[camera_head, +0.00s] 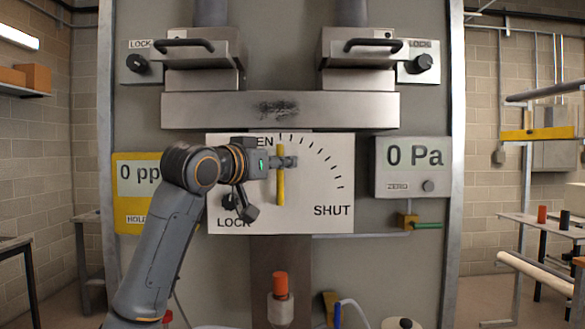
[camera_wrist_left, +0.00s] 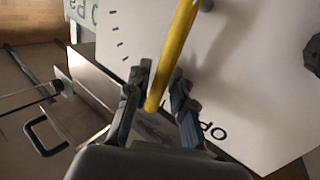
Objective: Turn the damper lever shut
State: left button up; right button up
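The damper lever (camera_head: 281,190) is a yellow bar on a white dial plate (camera_head: 325,180). It stands nearly upright, its upper end by the partly covered OPEN label; SHUT is printed at lower right. My left gripper (camera_head: 288,162) reaches in from the left at the lever's upper half. In the left wrist view the lever (camera_wrist_left: 174,50) passes between the two fingers of the left gripper (camera_wrist_left: 160,80), with some gap visible, so the fingers look open around it. Whether either finger touches it is unclear. My right gripper is in neither view.
A dark lock knob (camera_head: 229,201) sits on the plate left of the lever, partly behind my arm. A steel bar (camera_head: 280,109) runs above the plate. A 0 Pa gauge (camera_head: 412,166) is to the right, a yellow ppm meter (camera_head: 135,212) to the left. An orange-capped bottle (camera_head: 280,298) stands below.

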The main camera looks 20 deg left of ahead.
pick_arm(q)
jog(key=shift+w, duration=0.1)
jog(key=shift+s+r, duration=0.15)
jog(key=shift+s, duration=0.05)
grip_shut()
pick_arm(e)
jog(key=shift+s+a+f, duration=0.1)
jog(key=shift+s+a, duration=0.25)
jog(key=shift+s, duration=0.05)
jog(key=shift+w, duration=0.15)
